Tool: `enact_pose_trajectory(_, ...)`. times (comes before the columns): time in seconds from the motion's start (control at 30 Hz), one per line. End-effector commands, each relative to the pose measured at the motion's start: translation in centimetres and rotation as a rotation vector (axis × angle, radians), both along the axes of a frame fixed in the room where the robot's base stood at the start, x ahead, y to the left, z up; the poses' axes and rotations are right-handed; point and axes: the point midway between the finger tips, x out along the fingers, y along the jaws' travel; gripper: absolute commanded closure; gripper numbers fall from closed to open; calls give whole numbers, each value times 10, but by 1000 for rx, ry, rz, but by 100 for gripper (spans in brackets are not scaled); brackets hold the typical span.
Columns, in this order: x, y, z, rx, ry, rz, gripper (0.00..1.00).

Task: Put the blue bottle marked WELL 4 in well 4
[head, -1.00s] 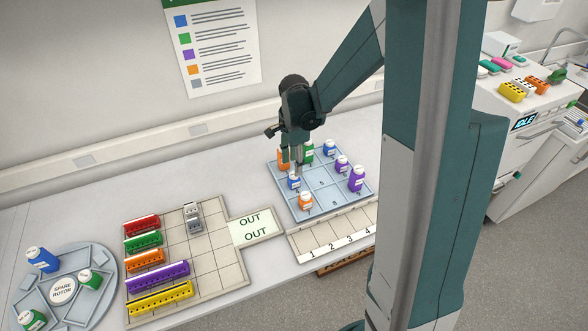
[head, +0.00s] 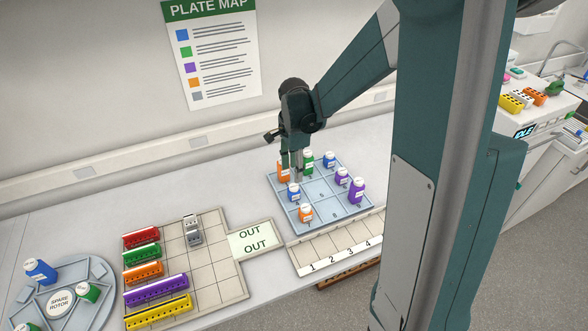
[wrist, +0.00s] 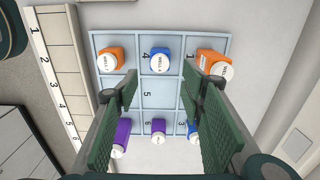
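The blue bottle marked WELL 4 (wrist: 159,60) stands upright in the compartment numbered 4 of the pale blue rack (wrist: 160,94). In the head view this blue bottle (head: 294,193) is at the middle of the rack's left side, between two orange bottles. My gripper (head: 298,179) is above the rack, close to that bottle. In the wrist view my gripper (wrist: 160,88) is open and empty, its green fingers apart over the middle of the rack. The bottle is beyond the fingertips, not between them.
Orange bottles (wrist: 109,59) (wrist: 213,64) flank it. Green (head: 307,162), purple (head: 357,190) and blue (head: 329,160) bottles stand in other wells; the centre well 5 is empty. A numbered strip (head: 340,252), OUT plate (head: 253,240), tube-rack tray (head: 217,262) and spare rotor (head: 62,302) are nearby.

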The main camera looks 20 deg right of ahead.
Motion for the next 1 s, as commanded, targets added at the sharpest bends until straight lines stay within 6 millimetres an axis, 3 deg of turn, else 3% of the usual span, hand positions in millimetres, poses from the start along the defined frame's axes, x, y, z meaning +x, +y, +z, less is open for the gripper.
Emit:
enact_pose_trajectory(0.37,-8,5,15,-3,-22,57,60)
enact_pose_trajectory(1.0,-64,31,95,-57,-172,455,60)
